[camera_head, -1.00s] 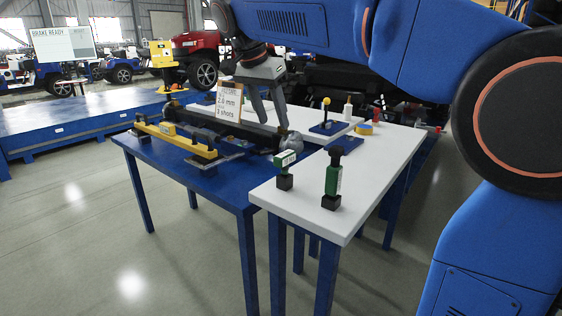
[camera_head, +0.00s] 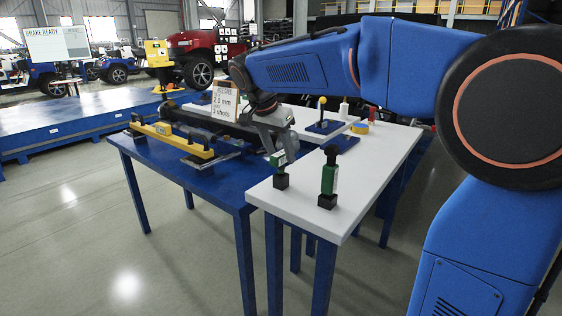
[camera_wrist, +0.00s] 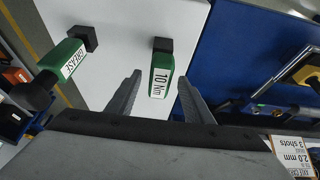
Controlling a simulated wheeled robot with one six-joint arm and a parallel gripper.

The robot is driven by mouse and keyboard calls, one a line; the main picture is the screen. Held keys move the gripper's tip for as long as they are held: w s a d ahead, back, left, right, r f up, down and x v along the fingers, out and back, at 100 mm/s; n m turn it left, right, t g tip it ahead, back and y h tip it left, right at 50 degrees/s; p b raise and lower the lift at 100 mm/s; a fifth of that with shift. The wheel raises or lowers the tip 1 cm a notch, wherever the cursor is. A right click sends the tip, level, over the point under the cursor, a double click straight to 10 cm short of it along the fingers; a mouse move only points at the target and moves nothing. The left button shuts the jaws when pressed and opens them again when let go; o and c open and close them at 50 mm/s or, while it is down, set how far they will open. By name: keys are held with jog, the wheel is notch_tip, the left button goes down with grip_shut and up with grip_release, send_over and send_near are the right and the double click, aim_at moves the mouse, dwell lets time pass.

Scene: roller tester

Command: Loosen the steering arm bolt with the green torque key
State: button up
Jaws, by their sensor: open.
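The green torque key (camera_wrist: 160,78), labelled "10 Nm", stands with its black end in a black block (camera_wrist: 163,44) on the white table. In the head view the key (camera_head: 277,160) is at the table's left edge. My gripper (camera_wrist: 158,84) is open, with one finger on each side of the key in the wrist view and small gaps at both sides. In the head view my gripper (camera_head: 280,148) is just above and behind the key, partly covering it. I cannot pick out the steering arm bolt; my gripper covers the near end of the dark beam (camera_head: 195,118).
A green grease tool (camera_head: 328,180), labelled "GREASE" in the wrist view (camera_wrist: 65,62), stands beside the key. A yellow bar (camera_head: 175,138) lies on the blue table (camera_head: 170,170). A "2.0 mm, 3 shots" sign (camera_head: 224,102) stands behind. The white table's front (camera_head: 300,208) is clear.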

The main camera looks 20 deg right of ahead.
jog(key=shift+x, duration=0.85)
grip_shut()
jog(key=shift+r, duration=0.1)
notch_tip(320, 180, up, 10)
jog(key=shift+f, duration=0.1)
